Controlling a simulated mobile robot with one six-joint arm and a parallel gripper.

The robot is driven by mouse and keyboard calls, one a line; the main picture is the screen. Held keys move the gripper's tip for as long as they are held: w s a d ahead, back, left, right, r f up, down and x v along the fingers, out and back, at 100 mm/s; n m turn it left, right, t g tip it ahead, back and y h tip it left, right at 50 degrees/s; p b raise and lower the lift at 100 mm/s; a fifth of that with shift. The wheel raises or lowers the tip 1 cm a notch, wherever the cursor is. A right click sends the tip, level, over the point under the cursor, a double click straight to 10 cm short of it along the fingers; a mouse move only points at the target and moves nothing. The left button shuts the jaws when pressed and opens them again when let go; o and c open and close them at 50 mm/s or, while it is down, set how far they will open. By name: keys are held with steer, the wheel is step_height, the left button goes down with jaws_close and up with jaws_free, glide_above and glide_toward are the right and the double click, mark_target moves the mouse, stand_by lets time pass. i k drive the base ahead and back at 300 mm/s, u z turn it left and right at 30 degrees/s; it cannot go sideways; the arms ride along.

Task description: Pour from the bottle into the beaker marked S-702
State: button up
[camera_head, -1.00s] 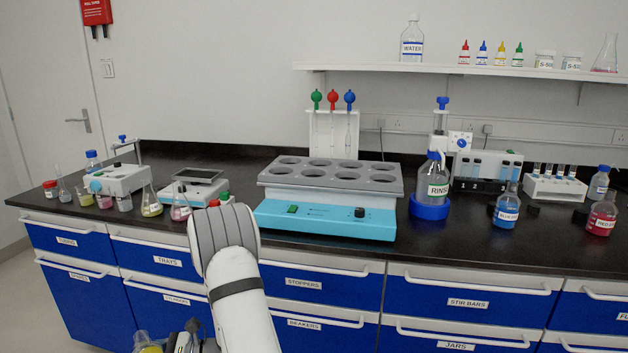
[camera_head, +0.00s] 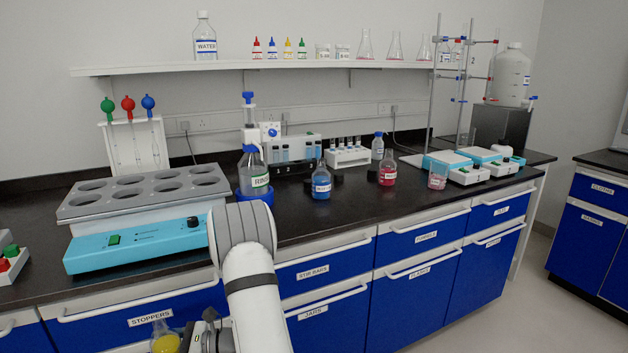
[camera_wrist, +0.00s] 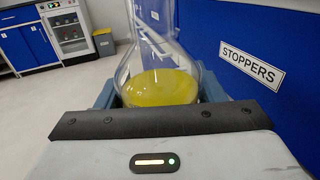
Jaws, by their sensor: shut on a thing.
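My gripper (camera_head: 185,338) is low in front of the drawers and shut on a clear glass flask of yellow liquid (camera_head: 165,343). The flask also shows in the wrist view (camera_wrist: 160,85), wide at the base and narrowing upward, between my fingers. Its liquid stays in the lower part. A small labelled beaker with pink liquid (camera_head: 437,179) stands at the right of the bench; its label is too small to read. I cannot make out the marking S-702 anywhere.
A turquoise block with a grey holed top (camera_head: 140,240) fills the left bench. A white tube rack (camera_head: 348,157) stands at the back. Turquoise stirrers (camera_head: 490,157) and metal stands are at the right. The front bench between the blue bottle and beaker has free room. A separate bench (camera_head: 600,200) stands far right.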

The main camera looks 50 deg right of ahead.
mark_target(438, 170)
steer(key=u, duration=0.35)
steer(key=i, duration=0.2)
steer(key=z, duration=2.85)
steer(key=i, duration=0.3)
steer(key=z, duration=0.35)
